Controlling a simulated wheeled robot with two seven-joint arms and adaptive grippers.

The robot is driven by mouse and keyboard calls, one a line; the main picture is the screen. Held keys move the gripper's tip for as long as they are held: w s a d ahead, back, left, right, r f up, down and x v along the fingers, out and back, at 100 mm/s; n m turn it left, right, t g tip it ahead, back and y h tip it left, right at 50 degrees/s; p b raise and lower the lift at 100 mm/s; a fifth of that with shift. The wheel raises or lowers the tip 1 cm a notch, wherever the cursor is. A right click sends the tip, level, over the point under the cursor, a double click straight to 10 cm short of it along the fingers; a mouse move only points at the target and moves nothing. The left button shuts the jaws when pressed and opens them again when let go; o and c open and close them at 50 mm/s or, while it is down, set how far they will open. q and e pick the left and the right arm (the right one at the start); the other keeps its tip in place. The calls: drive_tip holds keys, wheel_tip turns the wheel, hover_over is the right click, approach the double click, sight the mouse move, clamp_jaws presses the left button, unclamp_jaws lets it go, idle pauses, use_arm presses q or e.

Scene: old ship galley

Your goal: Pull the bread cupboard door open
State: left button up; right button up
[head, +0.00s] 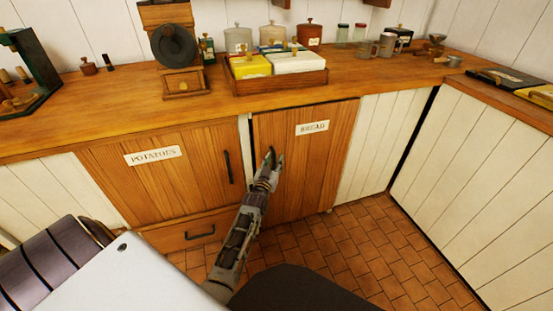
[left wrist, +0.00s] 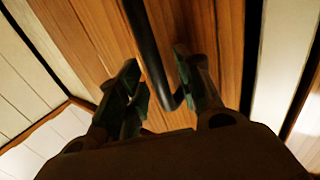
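The bread cupboard door (head: 308,175) is an upright wooden plank door with a white BREAD label (head: 312,128). It stands shut or nearly shut, with a thin dark line along its left edge. My left gripper (head: 273,160) is in front of the door's left part, at its handle. In the left wrist view the black bar handle (left wrist: 148,48) runs between the two fingers of my left gripper (left wrist: 160,85). The fingers are apart, one on each side of the bar, and I see no firm grip on it. In the head view the gripper mostly hides the handle. My right gripper is not in view.
The potatoes cupboard door (head: 160,175) is shut to the left, above a drawer (head: 190,235). The wooden counter (head: 120,110) above holds a crate (head: 275,83), a grinder and jars. A white panelled unit (head: 480,170) bounds the right. The tiled floor (head: 370,250) before the door is clear.

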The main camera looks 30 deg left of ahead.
use_arm(q)
drive_tip(key=shift+w, duration=0.3)
drive_tip(key=shift+r, duration=0.1)
clamp_jaws()
